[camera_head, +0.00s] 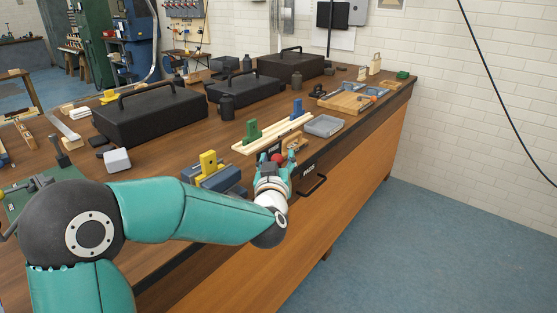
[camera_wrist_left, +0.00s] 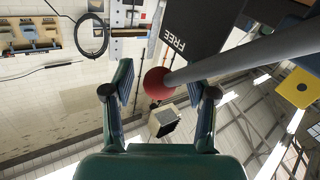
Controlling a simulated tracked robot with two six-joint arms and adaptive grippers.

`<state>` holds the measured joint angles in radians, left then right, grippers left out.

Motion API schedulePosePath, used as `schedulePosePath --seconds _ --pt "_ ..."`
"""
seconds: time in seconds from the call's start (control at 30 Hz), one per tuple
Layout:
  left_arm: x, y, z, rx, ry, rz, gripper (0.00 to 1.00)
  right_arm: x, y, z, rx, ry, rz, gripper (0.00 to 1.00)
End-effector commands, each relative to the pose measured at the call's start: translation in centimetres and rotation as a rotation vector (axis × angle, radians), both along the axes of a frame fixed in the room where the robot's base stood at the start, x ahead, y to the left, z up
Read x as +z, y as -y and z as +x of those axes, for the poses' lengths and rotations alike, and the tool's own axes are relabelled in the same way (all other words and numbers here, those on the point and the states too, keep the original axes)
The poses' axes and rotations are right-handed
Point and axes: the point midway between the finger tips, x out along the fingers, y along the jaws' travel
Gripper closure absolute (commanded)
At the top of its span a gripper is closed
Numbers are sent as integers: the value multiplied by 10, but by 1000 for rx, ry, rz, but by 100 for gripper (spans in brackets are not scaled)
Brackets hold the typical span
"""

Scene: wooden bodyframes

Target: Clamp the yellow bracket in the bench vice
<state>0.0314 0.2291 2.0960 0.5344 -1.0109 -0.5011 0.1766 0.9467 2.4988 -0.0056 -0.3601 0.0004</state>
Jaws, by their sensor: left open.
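The yellow bracket (camera_head: 208,162) stands upright at the blue-grey bench vice (camera_head: 226,181) near the front edge of the bench. I cannot tell whether the jaws touch it. In the left wrist view a yellow plate with a hole (camera_wrist_left: 300,88) shows at the right edge. My left gripper (camera_head: 279,161) is open to the right of the vice, at a red ball (camera_head: 277,157). In the left wrist view the red ball (camera_wrist_left: 158,83) ends a grey bar (camera_wrist_left: 245,55) and lies between the open fingers (camera_wrist_left: 160,88). My forearm hides part of the vice. My right gripper is not in view.
Pale wooden strips (camera_head: 270,134) with green and blue blocks lie behind the gripper, beside a grey tray (camera_head: 324,125). Black cases (camera_head: 150,116) line the back. A dark box marked FREE (camera_wrist_left: 205,25) shows in the wrist view.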

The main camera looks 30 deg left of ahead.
Motion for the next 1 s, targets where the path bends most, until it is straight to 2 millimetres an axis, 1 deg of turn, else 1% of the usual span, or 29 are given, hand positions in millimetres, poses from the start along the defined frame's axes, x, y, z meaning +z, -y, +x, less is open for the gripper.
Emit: schedulePosePath --seconds 0.17,0.27,0.5,0.53,0.7,0.73,0.83,1.0 --pt "0 0 0 0 0 0 43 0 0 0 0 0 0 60" --pt "0 0 0 -1 0 0 58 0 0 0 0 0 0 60" --pt "0 1 0 -1 0 0 98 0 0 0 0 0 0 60" --pt "0 1 0 -1 0 0 100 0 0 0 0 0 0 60" --pt "0 1 0 -1 0 -1 100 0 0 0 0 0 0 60" --pt "0 5 0 -2 -1 -2 100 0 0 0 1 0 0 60" --pt "0 3 0 -3 -4 -1 100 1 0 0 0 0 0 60" --pt "0 2 -1 -3 -32 0 100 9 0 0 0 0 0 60"
